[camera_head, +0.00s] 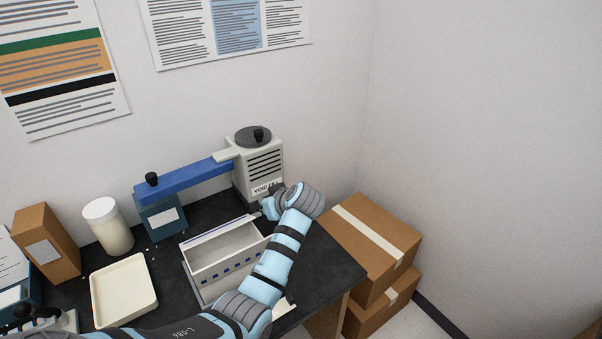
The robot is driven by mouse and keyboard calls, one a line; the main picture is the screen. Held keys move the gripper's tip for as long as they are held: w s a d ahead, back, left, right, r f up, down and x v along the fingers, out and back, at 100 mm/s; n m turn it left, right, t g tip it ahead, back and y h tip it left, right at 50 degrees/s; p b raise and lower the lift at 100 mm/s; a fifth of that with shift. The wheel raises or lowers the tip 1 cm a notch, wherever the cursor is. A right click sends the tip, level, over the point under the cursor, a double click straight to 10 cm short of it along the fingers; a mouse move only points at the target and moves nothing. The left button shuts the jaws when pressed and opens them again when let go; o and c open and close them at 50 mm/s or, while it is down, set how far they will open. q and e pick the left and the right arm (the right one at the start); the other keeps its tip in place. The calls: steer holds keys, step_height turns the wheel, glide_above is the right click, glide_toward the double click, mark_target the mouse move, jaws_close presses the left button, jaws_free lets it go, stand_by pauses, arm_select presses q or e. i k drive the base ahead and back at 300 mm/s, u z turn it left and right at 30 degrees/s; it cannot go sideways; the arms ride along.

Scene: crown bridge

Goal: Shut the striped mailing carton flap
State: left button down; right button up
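The white mailing carton (228,272) stands on the dark tabletop with blue marks along its front. Its inside shows from above, so it is open. A pale strip with a dark blue stripe (212,231) runs along its back top edge and looks like the flap; its exact angle is hard to tell. My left arm comes in from the bottom, bends, and reaches up past the carton's right side, covering part of it. My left gripper (267,207) is small and partly hidden by its wrist, near the carton's back right corner. Contact is unclear. My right gripper is out of view.
A grey void-fill machine (260,172) with a blue arm (185,180) stands behind the carton. A cream tray (123,291), a white jar (108,226) and a brown box (47,243) are at left. Brown cartons (372,240) are stacked right of the table.

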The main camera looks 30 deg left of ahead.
mark_target(188, 243)
steer(key=k, duration=1.5)
